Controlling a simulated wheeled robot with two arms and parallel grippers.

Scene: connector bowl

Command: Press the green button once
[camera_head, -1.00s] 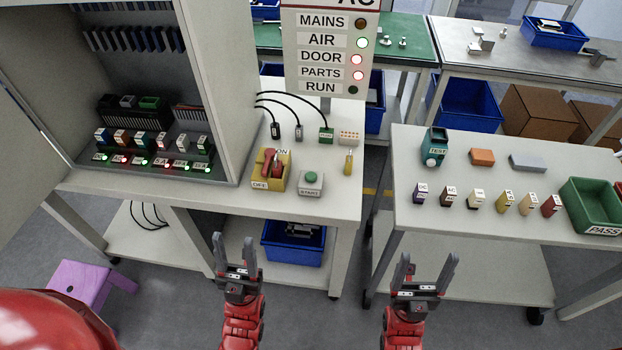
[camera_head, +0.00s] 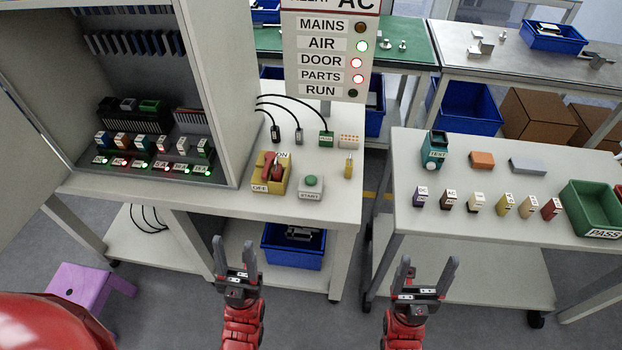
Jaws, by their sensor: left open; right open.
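The green button (camera_head: 311,181) sits on a small grey box labelled START (camera_head: 310,195) at the front of the left table. My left gripper (camera_head: 236,252) is open and empty, in front of the left table's edge, to the left of and nearer than the button. My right gripper (camera_head: 426,275) is open and empty, in front of the right table, well to the right of the button. Neither gripper touches anything.
A yellow switch box with a red handle (camera_head: 271,172) stands just left of the button box. A yellow-handled item (camera_head: 348,166) stands to its right. The status sign (camera_head: 330,60) rises behind. The open cabinet (camera_head: 215,90) is at left. A green PASS tray (camera_head: 590,207) is on the right table.

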